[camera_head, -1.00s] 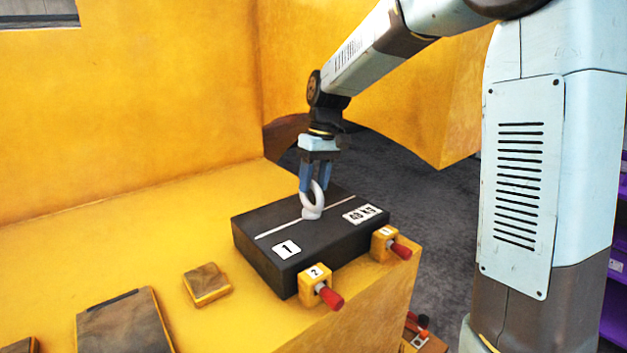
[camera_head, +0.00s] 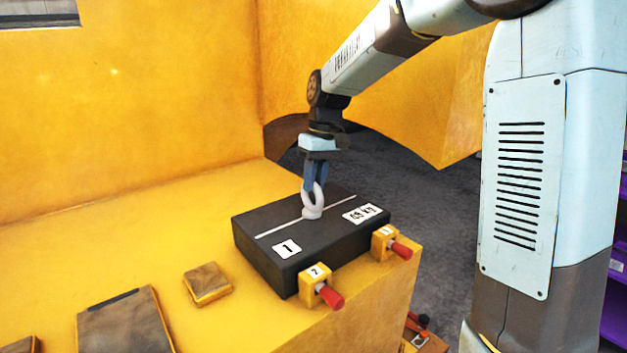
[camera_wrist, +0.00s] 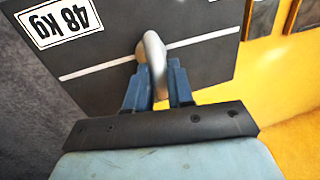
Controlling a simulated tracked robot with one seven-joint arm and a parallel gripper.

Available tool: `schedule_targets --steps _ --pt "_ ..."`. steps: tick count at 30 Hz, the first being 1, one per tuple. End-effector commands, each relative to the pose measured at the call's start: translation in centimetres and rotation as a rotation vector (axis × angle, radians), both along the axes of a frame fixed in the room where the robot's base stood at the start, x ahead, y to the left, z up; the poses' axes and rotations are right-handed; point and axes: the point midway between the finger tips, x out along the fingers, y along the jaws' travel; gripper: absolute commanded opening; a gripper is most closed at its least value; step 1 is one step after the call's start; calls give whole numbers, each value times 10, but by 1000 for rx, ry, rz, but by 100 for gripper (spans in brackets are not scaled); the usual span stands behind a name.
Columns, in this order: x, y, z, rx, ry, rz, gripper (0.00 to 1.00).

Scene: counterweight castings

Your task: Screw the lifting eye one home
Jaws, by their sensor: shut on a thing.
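The lifting eye (camera_head: 312,208) is a pale grey ring standing upright on top of the dark casting block (camera_head: 268,252) marked 1, on its white line. My gripper (camera_head: 314,186) points down from above, its blue fingers shut on the ring's upper part. In the wrist view the ring (camera_wrist: 152,60) sits between the two blue fingers (camera_wrist: 158,85). The eye's base meets the block's top; its thread is hidden, so I cannot tell how deep it sits.
Two yellow clamps with red handles, one (camera_head: 315,285) at the block's front and one (camera_head: 386,243) at its right, stand against the block. A small brown-topped pad (camera_head: 206,283) and a larger plate (camera_head: 125,325) lie to the left. The yellow surface between is clear.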

Motion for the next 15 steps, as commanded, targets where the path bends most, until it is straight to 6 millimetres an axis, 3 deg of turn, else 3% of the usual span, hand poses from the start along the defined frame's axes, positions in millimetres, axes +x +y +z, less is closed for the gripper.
schedule_targets --steps 15 --pt "-2 1 1 -1 -2 -352 0"
